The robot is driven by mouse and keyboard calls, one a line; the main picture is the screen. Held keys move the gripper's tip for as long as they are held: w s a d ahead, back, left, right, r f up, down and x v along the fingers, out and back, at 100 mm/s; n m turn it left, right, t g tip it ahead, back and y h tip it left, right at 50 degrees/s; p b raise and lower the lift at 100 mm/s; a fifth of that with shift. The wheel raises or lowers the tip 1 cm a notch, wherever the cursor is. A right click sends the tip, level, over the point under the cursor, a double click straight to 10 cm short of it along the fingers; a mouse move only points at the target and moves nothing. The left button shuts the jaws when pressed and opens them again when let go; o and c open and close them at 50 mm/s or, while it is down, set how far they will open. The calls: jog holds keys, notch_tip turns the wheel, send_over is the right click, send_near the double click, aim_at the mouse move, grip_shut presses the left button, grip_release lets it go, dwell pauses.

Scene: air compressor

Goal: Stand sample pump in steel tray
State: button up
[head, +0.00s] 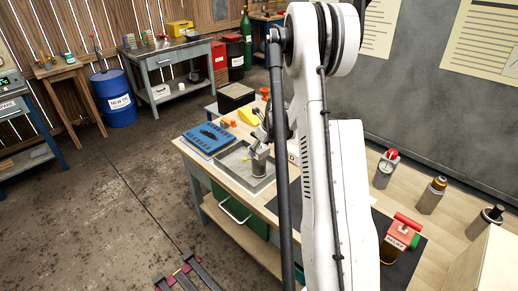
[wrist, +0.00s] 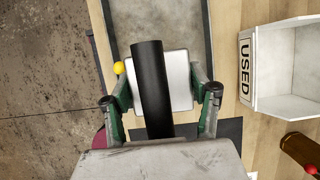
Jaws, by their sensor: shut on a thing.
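The sample pump, a grey upright body (head: 259,167), is in my gripper (head: 262,142). In the wrist view its pale grey body (wrist: 181,72) sits between the two green-and-grey fingers of my gripper (wrist: 168,93), with a black cylinder (wrist: 150,75) rising toward the camera. A small yellow ball (wrist: 120,68) shows at its left. The steel tray (head: 230,164), a shallow grey tray with a dark rim, lies on the bench under and around the pump; its floor also shows in the wrist view (wrist: 185,18). I cannot tell whether the pump's base touches the tray.
A blue case (head: 205,138) lies beyond the tray. A white bin marked USED (wrist: 283,65) stands right of it. Several grey bottles with coloured tops (head: 385,171) and a red-and-green device (head: 402,232) stand at the right. A dark mat (wrist: 230,128) lies near the tray.

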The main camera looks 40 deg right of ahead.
jog(key=o, duration=1.9)
jog(key=shift+c, duration=0.2)
jog(key=shift+r, duration=0.1)
